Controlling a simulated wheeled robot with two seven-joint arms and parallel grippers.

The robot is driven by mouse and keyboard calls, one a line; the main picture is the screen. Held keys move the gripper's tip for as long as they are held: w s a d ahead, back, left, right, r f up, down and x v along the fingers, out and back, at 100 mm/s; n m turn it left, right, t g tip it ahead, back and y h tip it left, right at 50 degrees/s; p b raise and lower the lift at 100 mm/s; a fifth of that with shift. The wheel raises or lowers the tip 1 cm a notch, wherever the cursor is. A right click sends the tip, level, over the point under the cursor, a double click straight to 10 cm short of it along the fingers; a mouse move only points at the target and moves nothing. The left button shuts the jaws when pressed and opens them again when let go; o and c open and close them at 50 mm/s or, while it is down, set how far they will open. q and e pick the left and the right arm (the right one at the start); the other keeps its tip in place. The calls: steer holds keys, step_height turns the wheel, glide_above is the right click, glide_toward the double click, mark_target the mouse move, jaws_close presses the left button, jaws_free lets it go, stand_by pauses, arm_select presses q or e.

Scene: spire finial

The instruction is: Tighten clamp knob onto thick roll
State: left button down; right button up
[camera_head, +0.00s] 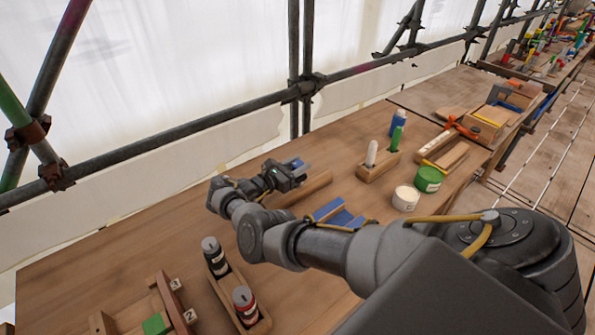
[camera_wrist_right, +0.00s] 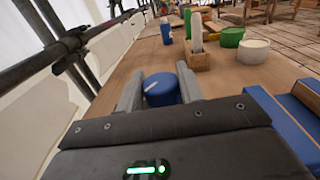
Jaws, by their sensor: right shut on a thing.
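My right gripper (camera_head: 292,174) is over the wooden bench, its arm reaching in from the lower right. In the right wrist view its two fingers (camera_wrist_right: 161,92) are on either side of a round blue knob (camera_wrist_right: 161,84), shut on it. The blue knob also shows at the gripper's tip in the head view (camera_head: 304,167). A wooden roll-like bar (camera_head: 314,186) lies just beside the gripper, partly hidden by it. I cannot tell whether the knob touches it, nor which thing is the thick roll. My left gripper is not in view.
A blue object (camera_head: 338,214) lies beside my right arm. A wooden tray (camera_head: 219,287) with two canisters and a numbered rack (camera_head: 173,291) are front left. A white tub (camera_head: 405,198), green tin (camera_head: 428,179) and wooden holder (camera_head: 376,169) stand right. A scaffold rail (camera_head: 200,129) runs behind.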

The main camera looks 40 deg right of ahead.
steer(key=shift+g, duration=0.4)
steer(key=shift+d+r, duration=0.1)
steer(key=o, duration=1)
steer(key=a+b, duration=0.2)
steer(key=a, duration=0.8)
steer(key=shift+w+a, duration=0.1)
steer(key=shift+a, duration=0.3)
